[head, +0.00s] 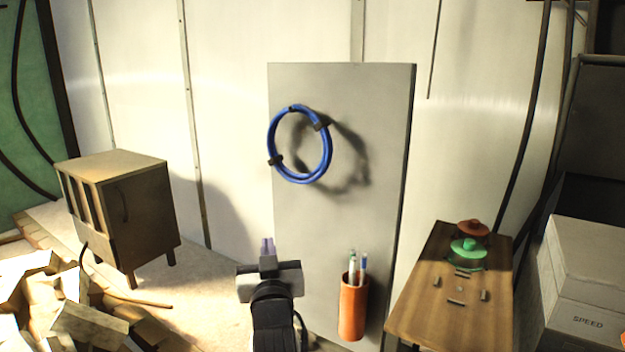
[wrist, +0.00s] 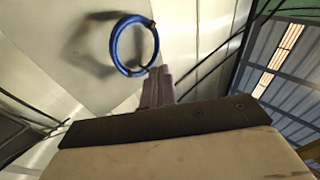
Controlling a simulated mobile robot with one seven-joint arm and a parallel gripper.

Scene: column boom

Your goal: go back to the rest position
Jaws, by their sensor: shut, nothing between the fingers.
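My gripper (head: 267,246) is at the bottom centre of the head view, pointing up, with its two purple-grey fingers together and nothing between them. It stands in front of the grey upright panel, below the blue hose ring. In the wrist view the closed fingers of my gripper (wrist: 158,86) show at the centre, with the ring beyond them. The blue ring (head: 271,140) hangs on the panel (head: 370,130) and has dark clips on it.
An orange cup (head: 352,312) with several pens is right of my gripper against the panel. A wooden table (head: 425,300) at right bears a green knobbed piece (head: 468,248) and a red-brown one (head: 473,227). A wooden cabinet (head: 140,215) and broken blocks (head: 85,322) are at left.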

